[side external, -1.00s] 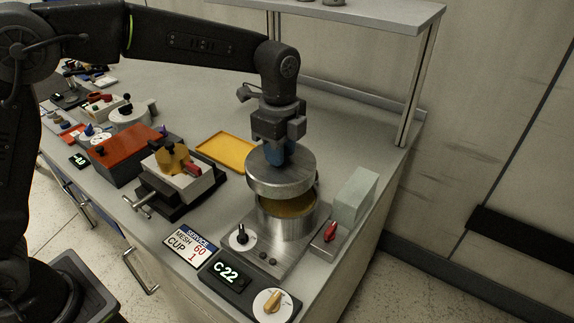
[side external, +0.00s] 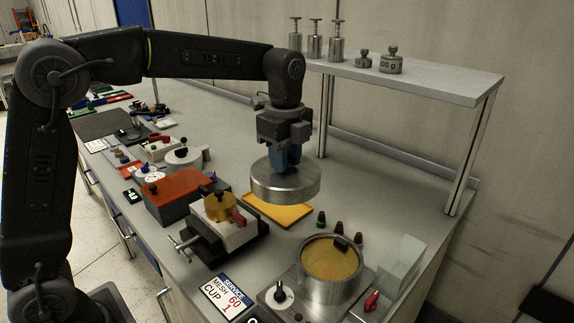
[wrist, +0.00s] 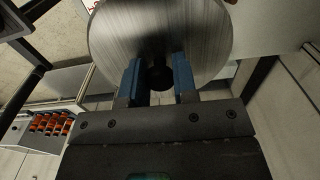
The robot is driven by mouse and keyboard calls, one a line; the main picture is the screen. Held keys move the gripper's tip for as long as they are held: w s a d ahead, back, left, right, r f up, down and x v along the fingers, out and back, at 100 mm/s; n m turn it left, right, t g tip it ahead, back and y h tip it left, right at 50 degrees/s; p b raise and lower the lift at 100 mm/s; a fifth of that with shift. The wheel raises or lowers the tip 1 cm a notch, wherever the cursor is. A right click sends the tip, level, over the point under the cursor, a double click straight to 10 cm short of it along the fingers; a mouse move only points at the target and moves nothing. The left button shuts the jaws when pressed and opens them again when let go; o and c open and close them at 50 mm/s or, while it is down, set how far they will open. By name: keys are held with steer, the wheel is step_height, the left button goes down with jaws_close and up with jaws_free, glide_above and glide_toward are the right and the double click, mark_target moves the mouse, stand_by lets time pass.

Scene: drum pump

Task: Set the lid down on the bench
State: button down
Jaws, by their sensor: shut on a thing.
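The lid (side external: 286,184) is a round brushed-metal disc with a thick rim. My gripper (side external: 285,160) is shut on the lid's knob and holds the lid level in the air. In the side view the lid appears above the far part of the yellow tray and hides part of it. In the wrist view the lid (wrist: 205,35) fills the top, with the blue fingers (wrist: 157,75) either side of a dark knob. The bench (side external: 330,205) is grey, with bare surface to the right of the lid.
The open metal cup (side external: 317,284) with yellowish contents stands front right. Several small dark-based pieces (side external: 320,218) stand behind it. The yellow tray (side external: 290,217) lies below the lid. A vise (side external: 222,232) is to the left. A shelf (side external: 420,78) with metal weights stands behind.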

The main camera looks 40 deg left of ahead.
steer(key=shift+r, duration=0.45)
steer(key=w+a+f, duration=1.3)
steer(key=a+f, duration=0.4)
steer(key=f, duration=0.1)
steer(key=shift+w+a, duration=0.2)
steer(key=shift+a, duration=0.05)
steer(key=shift+f, duration=0.2)
steer(key=shift+f, duration=0.35)
steer(key=shift+f, duration=1.4)
stand_by(1.4)
jaws_free()
stand_by(0.9)
